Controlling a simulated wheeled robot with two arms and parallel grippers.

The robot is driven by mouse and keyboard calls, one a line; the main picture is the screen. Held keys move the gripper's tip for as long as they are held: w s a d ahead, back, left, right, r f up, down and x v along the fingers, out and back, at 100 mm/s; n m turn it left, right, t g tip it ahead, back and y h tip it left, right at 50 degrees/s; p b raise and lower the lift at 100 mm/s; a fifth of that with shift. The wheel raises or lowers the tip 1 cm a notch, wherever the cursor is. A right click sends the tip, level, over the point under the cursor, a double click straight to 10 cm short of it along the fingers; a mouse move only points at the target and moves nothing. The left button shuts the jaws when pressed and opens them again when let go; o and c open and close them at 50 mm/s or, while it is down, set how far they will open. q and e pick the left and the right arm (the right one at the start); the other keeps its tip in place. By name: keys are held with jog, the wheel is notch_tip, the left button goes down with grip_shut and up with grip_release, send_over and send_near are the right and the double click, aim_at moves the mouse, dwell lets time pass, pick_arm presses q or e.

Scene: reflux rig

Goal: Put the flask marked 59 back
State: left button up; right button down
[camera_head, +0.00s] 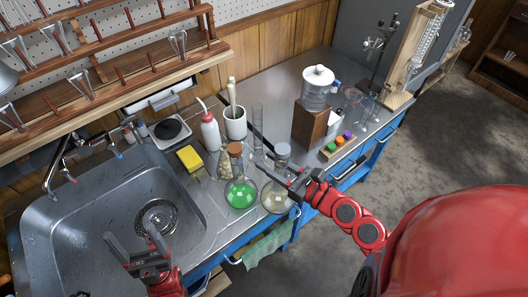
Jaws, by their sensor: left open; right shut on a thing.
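A round flask with pale yellowish contents (276,201) is at the counter's front edge, with a clear top (283,150) above it. My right gripper (281,179) is shut on this flask around its neck, which the fingers partly hide. A round flask with green liquid (241,192) and a brown top (235,150) is just to its left. No number can be read on either flask, so I cannot tell which is marked 59. My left gripper (136,244) is open and empty over the front of the sink.
The steel sink (90,201) fills the left. A yellow sponge (189,158), white squeeze bottle (210,131), white pot (235,123) and glass cylinder (258,130) stand behind the flasks. A wooden block (309,125) and a rack of coloured caps (338,146) are right. A cloth (267,243) hangs in front.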

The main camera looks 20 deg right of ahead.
jog(key=w+f+p, duration=0.1)
jog(key=w+f, duration=0.3)
jog(key=w, duration=0.6)
jog(key=shift+d+p, duration=0.35)
jog(key=shift+f, duration=0.2)
jog(key=c, duration=1)
grip_release()
jog(key=shift+f, duration=0.1)
jog(key=o, duration=0.5)
